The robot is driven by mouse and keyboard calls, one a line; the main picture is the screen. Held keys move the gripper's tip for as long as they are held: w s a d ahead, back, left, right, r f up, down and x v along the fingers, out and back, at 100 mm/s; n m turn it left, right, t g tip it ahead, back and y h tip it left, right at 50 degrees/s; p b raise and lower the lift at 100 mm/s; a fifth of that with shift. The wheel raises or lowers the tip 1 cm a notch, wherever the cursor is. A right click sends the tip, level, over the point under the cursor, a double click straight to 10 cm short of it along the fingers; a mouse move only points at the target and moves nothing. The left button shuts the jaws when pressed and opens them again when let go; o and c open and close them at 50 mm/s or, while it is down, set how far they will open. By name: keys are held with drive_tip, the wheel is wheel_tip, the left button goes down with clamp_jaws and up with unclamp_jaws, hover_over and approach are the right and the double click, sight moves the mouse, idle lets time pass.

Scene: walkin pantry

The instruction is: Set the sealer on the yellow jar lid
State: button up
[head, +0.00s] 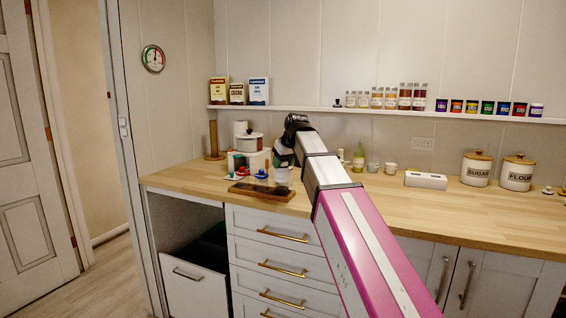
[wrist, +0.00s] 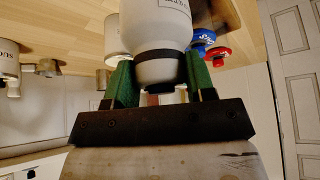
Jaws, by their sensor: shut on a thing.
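My gripper (head: 284,152) is over the left part of the wooden counter, with its green fingers on either side of a pale, rounded body with a dark band, which looks like the sealer (wrist: 158,38). In the wrist view my gripper (wrist: 161,78) is shut on it. Its far end runs out of the frame. In the head view the sealer (head: 283,176) is partly hidden by my gripper. A blue lid (wrist: 204,37) and a red lid (wrist: 217,52) show beside it in the wrist view. I cannot make out a yellow lid in either view.
A dark wood-edged tray (head: 262,191) lies at the counter's front edge, near small coloured lids (head: 240,174). A white canister (head: 249,143) stands behind. A green bottle (head: 358,157), a white box (head: 426,180) and sugar and flour jars (head: 476,169) stand to the right.

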drive_tip(key=shift+f, duration=0.15)
drive_tip(key=o, duration=1.5)
drive_tip(key=shift+r, duration=3.5)
